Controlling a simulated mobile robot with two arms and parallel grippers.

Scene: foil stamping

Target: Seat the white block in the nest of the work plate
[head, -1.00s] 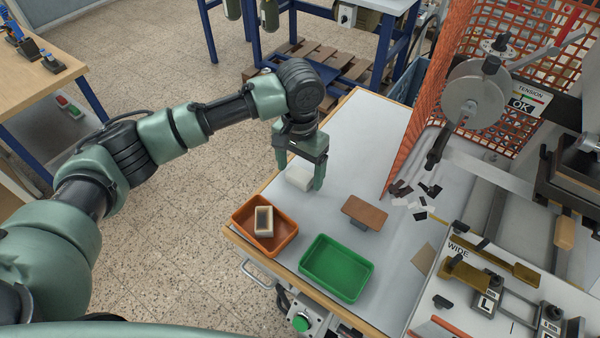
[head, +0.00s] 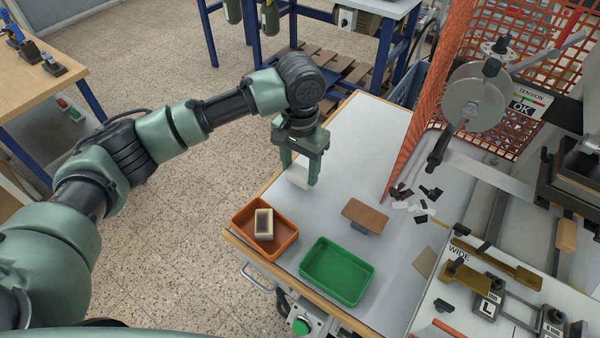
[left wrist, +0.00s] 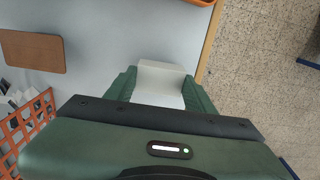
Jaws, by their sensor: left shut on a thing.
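The white block (head: 298,175) is between the fingers of my left gripper (head: 300,178), near the left edge of the grey table. My left gripper is shut on the white block. In the left wrist view, the block (left wrist: 160,80) fills the gap between the two green fingers (left wrist: 160,92). I cannot tell whether the block touches the table. A pale plate marked WIDE (head: 459,253), with brass bars and a block marked L, lies at the lower right. I cannot make out a nest on it. My right gripper is not in view.
An orange tray (head: 287,244) holding a cream block with a dark top (head: 264,224) and an empty green tray (head: 316,284) stand at the table's front. A brown pad (head: 365,213) stands right of the gripper. Black and white scraps (head: 421,207) lie by the orange mesh guard (head: 432,95).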

